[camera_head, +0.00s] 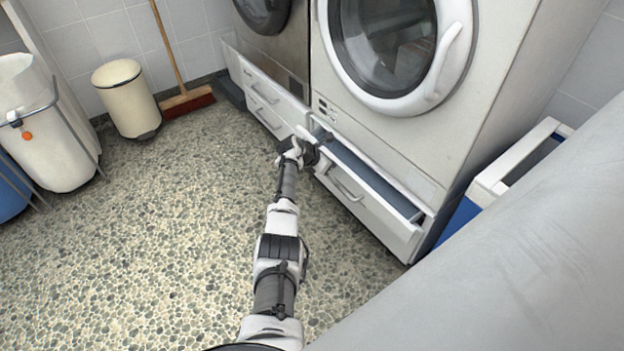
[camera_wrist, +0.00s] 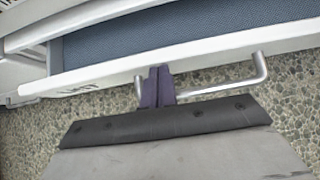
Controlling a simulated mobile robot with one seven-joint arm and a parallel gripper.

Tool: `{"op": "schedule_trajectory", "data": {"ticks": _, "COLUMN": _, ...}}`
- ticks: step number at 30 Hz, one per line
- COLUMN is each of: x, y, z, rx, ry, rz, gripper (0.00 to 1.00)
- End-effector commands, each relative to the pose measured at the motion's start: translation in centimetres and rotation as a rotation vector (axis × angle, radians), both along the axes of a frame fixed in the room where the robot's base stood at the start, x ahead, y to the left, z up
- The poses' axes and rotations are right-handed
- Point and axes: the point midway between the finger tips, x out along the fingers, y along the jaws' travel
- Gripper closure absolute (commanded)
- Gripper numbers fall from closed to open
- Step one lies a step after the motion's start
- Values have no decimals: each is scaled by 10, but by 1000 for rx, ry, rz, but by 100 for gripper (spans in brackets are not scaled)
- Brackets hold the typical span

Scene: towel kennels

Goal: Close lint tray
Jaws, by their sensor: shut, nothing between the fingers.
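The lint tray (camera_head: 372,207) is a white drawer at the base of the right-hand machine. It is pulled partly out, with a dark blue-grey inside. In the wrist view its white front edge (camera_wrist: 190,58) and lettering cross the picture, with the blue textured inside (camera_wrist: 200,25) behind. The tray's metal bar handle (camera_head: 346,187) is on its front; it also shows in the wrist view (camera_wrist: 225,86). My gripper (camera_wrist: 157,72) is shut and empty, its dark fingertips at the tray's front beside the handle. Whether they touch cannot be told. In the head view, my wrist hides the fingertips.
The right machine has a round door (camera_head: 392,45) above the tray. A blue and white container (camera_head: 500,178) stands at the right. A cream bin (camera_head: 127,98), a broom (camera_head: 187,102) and a white hamper (camera_head: 45,130) stand left. The pebbled floor is clear.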

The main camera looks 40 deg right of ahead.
Motion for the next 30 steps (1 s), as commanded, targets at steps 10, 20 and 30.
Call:
{"op": "schedule_trajectory", "data": {"ticks": 10, "x": 2, "y": -33, "z": 0, "rx": -1, "ry": 0, "rz": 1, "gripper": 100}}
{"op": "schedule_trajectory", "data": {"ticks": 20, "x": 2, "y": -34, "z": 2, "rx": -1, "ry": -1, "rz": 1, "gripper": 100}}
{"op": "schedule_trajectory", "data": {"ticks": 30, "x": 5, "y": -24, "z": 5, "rx": -1, "ry": 0, "rz": 3, "gripper": 100}}
